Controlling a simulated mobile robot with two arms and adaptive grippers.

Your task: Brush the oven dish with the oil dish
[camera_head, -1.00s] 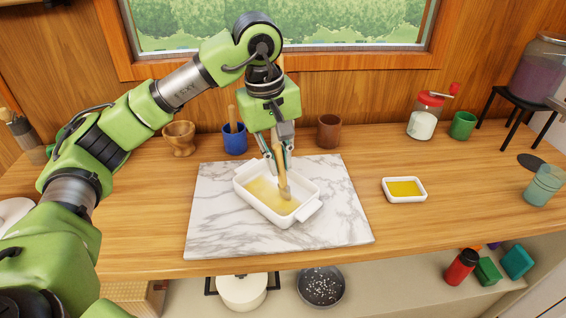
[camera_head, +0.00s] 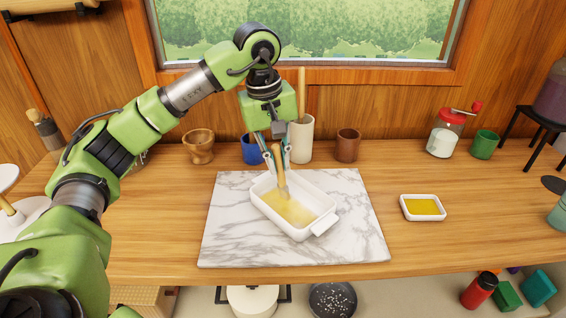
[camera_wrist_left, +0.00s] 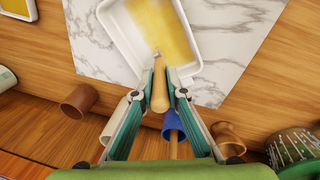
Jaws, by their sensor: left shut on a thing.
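My left gripper (camera_head: 276,158) is shut on the wooden handle of a brush (camera_head: 282,178). The brush tilts down into the white oven dish (camera_head: 316,225), its head at the oil-streaked floor toward the dish's left back part. In the left wrist view the fingers (camera_wrist_left: 165,78) close around the brush handle (camera_wrist_left: 160,95) over the oven dish (camera_wrist_left: 118,42); the bristles are hard to see. The small white oil dish (camera_head: 406,211), holding yellow oil, stands on the counter to the right. My right gripper is not in view.
The oven dish rests on a marble slab (camera_head: 230,240). A blue cup (camera_head: 251,150), a white holder (camera_head: 302,138), a brown cup (camera_head: 347,146) and a wooden mortar (camera_head: 199,146) stand behind it. The counter between slab and oil dish is clear.

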